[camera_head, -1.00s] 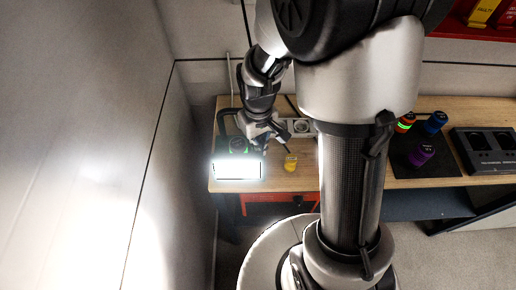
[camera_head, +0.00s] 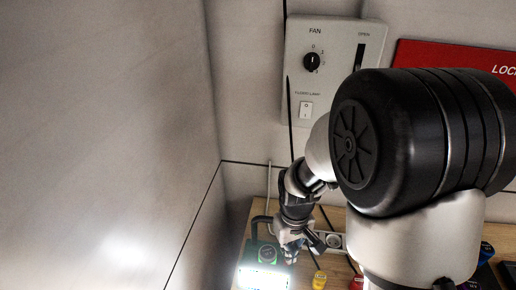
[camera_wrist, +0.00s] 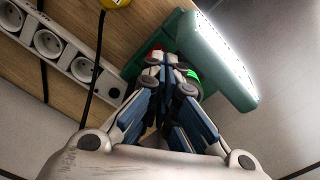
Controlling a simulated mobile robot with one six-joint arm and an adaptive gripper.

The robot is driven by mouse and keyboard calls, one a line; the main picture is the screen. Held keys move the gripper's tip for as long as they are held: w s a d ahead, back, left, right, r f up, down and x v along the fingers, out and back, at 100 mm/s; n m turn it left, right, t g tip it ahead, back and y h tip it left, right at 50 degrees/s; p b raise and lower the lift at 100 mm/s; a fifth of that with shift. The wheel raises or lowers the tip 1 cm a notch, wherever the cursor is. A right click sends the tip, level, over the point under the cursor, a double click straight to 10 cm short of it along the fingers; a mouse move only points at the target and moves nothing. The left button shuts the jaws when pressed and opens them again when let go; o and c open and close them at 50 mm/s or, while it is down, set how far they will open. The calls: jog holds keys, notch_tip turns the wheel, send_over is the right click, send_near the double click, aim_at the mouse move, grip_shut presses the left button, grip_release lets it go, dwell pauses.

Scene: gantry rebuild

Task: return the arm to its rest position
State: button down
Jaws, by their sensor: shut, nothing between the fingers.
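My gripper (camera_wrist: 163,62) is shut and empty, its fingers meeting in the middle of the wrist view. In the head view my gripper (camera_head: 290,252) hangs low over the back left of the wooden bench (camera_head: 333,268), close beside a lit green lamp (camera_head: 252,252). The wrist view shows the lamp (camera_wrist: 207,62) behind and right of the fingertips; whether they touch it I cannot tell. My arm is bent and reaches out over the bench, hiding much of it in the head view.
A socket strip (camera_wrist: 47,43) with a black cable (camera_wrist: 96,75) lies beside the lamp. A yellow object (camera_head: 319,280) stands on the bench to the right. A grey FAN panel (camera_head: 327,70) and a red board (camera_head: 440,62) are on the back wall. A plain wall stands close on the left.

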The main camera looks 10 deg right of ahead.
jog(key=shift+r, duration=0.15)
jog(key=s+r+m+t+b, duration=0.2)
jog(key=s+r+t+b, duration=0.2)
jog(key=s+r, duration=1.1)
jog(key=shift+r+t+b, duration=0.3)
